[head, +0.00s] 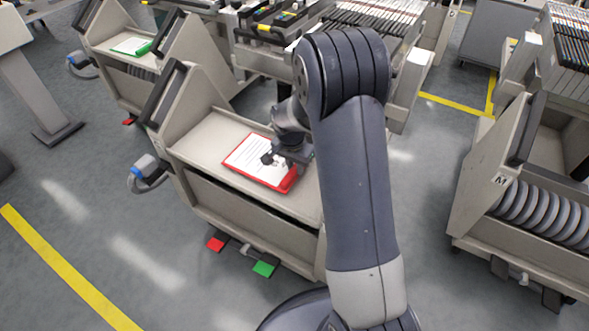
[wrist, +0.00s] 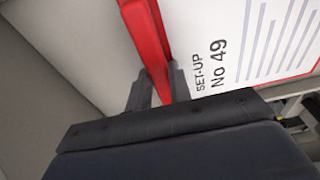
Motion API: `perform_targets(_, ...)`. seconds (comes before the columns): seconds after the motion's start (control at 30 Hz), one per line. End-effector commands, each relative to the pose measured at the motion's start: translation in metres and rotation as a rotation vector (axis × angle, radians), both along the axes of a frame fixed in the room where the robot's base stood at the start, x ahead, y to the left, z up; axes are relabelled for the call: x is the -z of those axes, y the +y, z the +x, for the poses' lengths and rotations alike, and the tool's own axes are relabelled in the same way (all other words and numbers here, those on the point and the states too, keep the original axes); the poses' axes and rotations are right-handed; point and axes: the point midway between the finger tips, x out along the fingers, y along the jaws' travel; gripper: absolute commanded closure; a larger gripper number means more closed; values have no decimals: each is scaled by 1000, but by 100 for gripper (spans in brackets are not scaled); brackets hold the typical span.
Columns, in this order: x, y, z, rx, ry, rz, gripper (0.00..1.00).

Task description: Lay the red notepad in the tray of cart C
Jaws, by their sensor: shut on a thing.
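The red notepad (head: 245,172) has a white printed sheet on it and is at the tray (head: 210,138) of the middle cart. I cannot tell whether it rests on the tray floor or hangs just above it. My gripper (head: 277,160) is shut on the notepad's edge. In the wrist view the two fingers of my gripper (wrist: 158,88) pinch the red edge (wrist: 147,35), beside the words "SET-UP No 49". No letter shows on this cart, so I cannot tell whether it is cart C.
A cart marked M (head: 480,185) with several reels stands at right. Another cart at back left holds a green notepad (head: 131,46). A red pedal (head: 216,243) and a green pedal (head: 264,268) stick out below the middle cart. Open floor lies at lower left.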

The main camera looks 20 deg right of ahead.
Motion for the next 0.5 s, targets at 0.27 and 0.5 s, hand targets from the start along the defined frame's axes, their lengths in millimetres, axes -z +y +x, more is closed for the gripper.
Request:
perform_targets(0.27, 9, 0, 0, 0, -1, 0, 100)
perform_targets(0.5, 12, 0, 0, 0, 0, 0, 73)
